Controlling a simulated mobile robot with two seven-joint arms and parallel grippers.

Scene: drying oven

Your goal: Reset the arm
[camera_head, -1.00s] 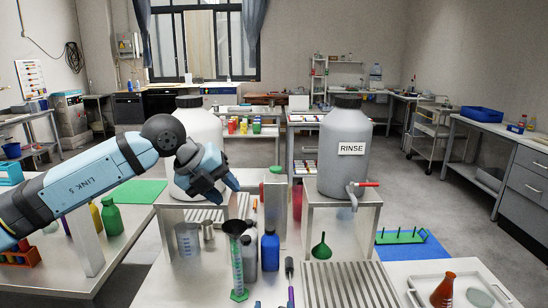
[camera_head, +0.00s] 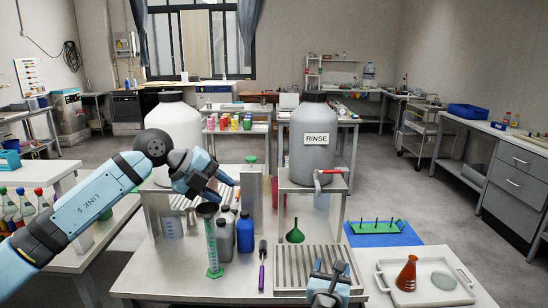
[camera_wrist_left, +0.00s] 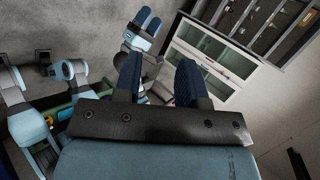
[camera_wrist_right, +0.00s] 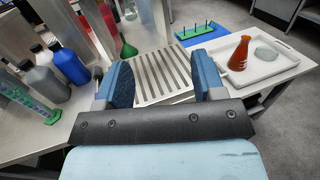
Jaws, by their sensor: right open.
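My left gripper (camera_head: 224,190) hangs in the air in front of the white drum (camera_head: 172,122), above the graduated cylinder (camera_head: 212,243) and bottles. In the left wrist view its two fingers (camera_wrist_left: 160,82) stand apart with nothing between them. My right gripper (camera_head: 329,276) is low at the front of the bench, at the front edge of the slotted drain tray (camera_head: 290,268). In the right wrist view its fingers (camera_wrist_right: 165,85) are spread and empty, with the slotted tray beyond them.
A grey RINSE drum (camera_head: 312,150) stands on a metal stand, with a green funnel (camera_head: 295,232) below. A blue bottle (camera_head: 245,232) and a screwdriver (camera_head: 262,265) are left of the tray. A white tray (camera_head: 440,299) with an orange flask (camera_head: 407,274) lies at right.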

